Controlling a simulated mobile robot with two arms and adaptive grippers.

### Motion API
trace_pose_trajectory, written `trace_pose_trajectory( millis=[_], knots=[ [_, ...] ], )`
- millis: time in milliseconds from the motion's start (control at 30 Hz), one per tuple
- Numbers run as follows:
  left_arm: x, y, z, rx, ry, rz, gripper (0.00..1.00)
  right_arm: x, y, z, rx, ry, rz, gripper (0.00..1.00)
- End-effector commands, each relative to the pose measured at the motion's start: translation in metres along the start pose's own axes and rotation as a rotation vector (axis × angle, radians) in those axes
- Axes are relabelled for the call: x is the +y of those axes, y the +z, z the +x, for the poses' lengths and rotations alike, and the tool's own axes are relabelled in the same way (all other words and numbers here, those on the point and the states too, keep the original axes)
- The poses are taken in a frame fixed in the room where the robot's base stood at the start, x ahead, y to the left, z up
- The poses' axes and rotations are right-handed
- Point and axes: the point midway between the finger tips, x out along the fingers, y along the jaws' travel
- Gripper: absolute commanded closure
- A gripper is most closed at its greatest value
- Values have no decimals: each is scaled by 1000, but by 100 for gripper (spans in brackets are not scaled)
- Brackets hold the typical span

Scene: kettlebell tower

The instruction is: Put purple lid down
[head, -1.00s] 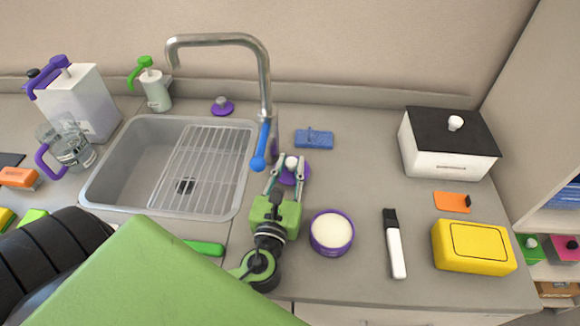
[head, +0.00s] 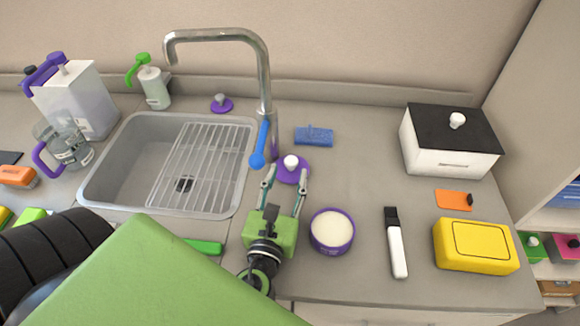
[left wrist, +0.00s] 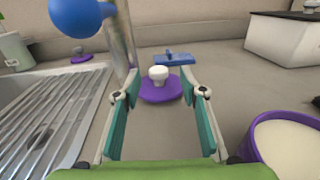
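A purple lid with a white knob (head: 291,170) lies flat on the counter, right of the sink and near the tap. In the left wrist view the lid (left wrist: 160,93) sits ahead of the fingertips. My left gripper (head: 286,178) is open, with its two fingers apart on the near side of the lid and not around the knob. It also shows in the left wrist view (left wrist: 160,96) with nothing between the fingers. My right gripper is not in view.
A purple-rimmed bowl with white contents (head: 332,231) stands close right of my left gripper. The sink (head: 110,165) with a drying rack (head: 200,165) is to the left, under the tap (head: 262,80). Counter to the right is partly clear.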

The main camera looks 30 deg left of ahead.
Motion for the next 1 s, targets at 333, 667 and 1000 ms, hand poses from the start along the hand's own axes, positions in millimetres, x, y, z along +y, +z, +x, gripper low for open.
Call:
trace_pose_trajectory(
  millis=[333,667,1000],
  knots=[
    [1,-1,-64,-3,1,2,62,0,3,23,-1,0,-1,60],
    [1,4,-78,-9,2,1,62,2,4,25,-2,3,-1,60],
    [1,4,-78,-9,2,1,62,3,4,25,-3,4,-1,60]
  ],
)
